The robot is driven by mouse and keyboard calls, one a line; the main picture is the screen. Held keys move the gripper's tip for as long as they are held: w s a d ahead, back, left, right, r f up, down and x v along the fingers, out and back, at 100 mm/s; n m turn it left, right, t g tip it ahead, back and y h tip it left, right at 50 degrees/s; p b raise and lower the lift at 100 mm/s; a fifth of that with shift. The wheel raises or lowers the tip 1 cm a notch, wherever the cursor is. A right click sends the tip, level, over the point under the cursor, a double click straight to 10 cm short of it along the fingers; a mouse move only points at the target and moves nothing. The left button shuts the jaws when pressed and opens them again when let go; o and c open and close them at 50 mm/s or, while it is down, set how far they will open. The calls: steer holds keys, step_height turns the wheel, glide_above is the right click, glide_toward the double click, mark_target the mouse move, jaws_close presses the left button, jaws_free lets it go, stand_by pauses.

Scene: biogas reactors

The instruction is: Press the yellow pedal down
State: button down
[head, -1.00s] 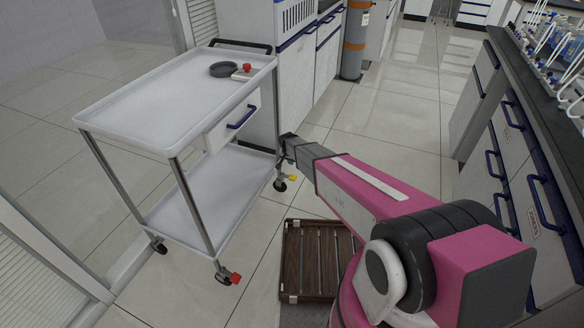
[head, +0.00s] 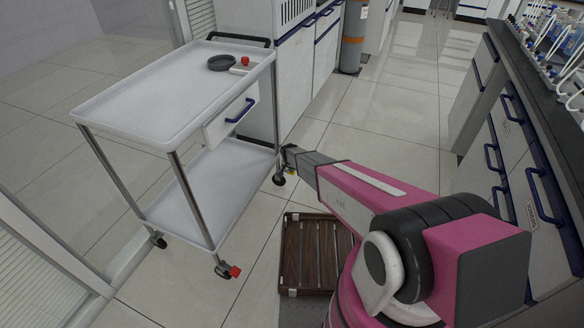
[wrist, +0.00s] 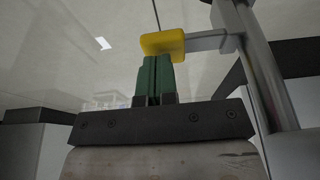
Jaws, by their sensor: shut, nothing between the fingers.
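The yellow pedal (wrist: 163,43) sits on a grey metal lever beside a caster post of the white cart. In the wrist view it is at the top centre, straight beyond my fingertips. My gripper (wrist: 154,60) has green fingers shut together with nothing between them. The fingertips overlap the pedal's near edge in the picture; I cannot tell whether they touch it. In the head view my gripper (head: 287,156) is by the cart's right leg, just above the pedal. There only a small bit of yellow (head: 290,171) shows below the gripper.
The white cart (head: 130,112) has a drawer and lower shelf. A red pedal (head: 235,271) is on its front caster. A brown slatted wooden piece (head: 292,255) lies on the floor below my arm. Counters (head: 540,165) stand at right. Open floor (head: 385,115) lies beyond.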

stand_by(0.4)
steer(key=shift+d+f+y, duration=0.15)
steer(key=shift+f+y, duration=0.05)
steer(key=shift+y, duration=0.2)
steer(key=shift+s+d+f+y, duration=0.1)
steer(key=shift+f+y, duration=0.1)
steer(key=shift+y, duration=0.1)
steer(key=shift+d+f+t+y, duration=0.2)
steer(key=shift+f+t+y, duration=0.3)
steer(key=shift+f+y, duration=0.25)
steer(key=shift+f, duration=0.8)
steer(key=shift+s+f, duration=0.1)
steer(key=shift+d, duration=0.1)
steer(key=d+v, duration=0.3)
steer(key=v, duration=1)
